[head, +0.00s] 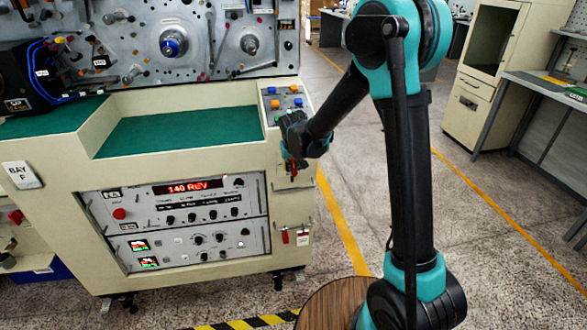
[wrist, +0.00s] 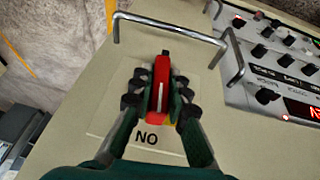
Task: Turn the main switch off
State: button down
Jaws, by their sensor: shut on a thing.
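The main switch's red handle (wrist: 160,88), with a white line along it, sits on a pale plate on the cream cabinet face in the wrist view. It points up and down that picture, over a small yellow patch. The plate's lettering reads "NO" in this view, likely "ON" upside down. My gripper (wrist: 159,90) is shut on the red handle, one dark finger on each side. In the head view my gripper (head: 293,157) is at the cabinet's right front, and a bit of red shows below it.
A metal bar handle (wrist: 170,32) stands out from the cabinet close to the switch. A control panel (head: 178,222) with a lit "140 REV" display is to the left in the head view. Coloured buttons (head: 284,101) sit above my gripper.

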jog(key=h, duration=0.2)
jog(key=t+h, duration=0.1)
jog(key=shift+w+a+n+h, duration=0.1)
jog(key=shift+a+n+h, duration=0.2)
jog(key=shift+n, duration=0.1)
jog(key=n+t+h, duration=0.1)
jog(key=h, duration=0.3)
jog(key=shift+t, duration=0.4)
jog(key=n+t+h, duration=0.1)
jog(key=h, duration=0.2)
jog(key=shift+f+t+h, duration=0.1)
jog(key=shift+t+h, duration=0.3)
jog(key=shift+n+t+h, duration=0.8)
jog(key=shift+t+h, duration=0.2)
jog(key=shift+h, duration=0.4)
jog(key=shift+d, duration=0.1)
jog(key=c, duration=1.5)
grip_release()
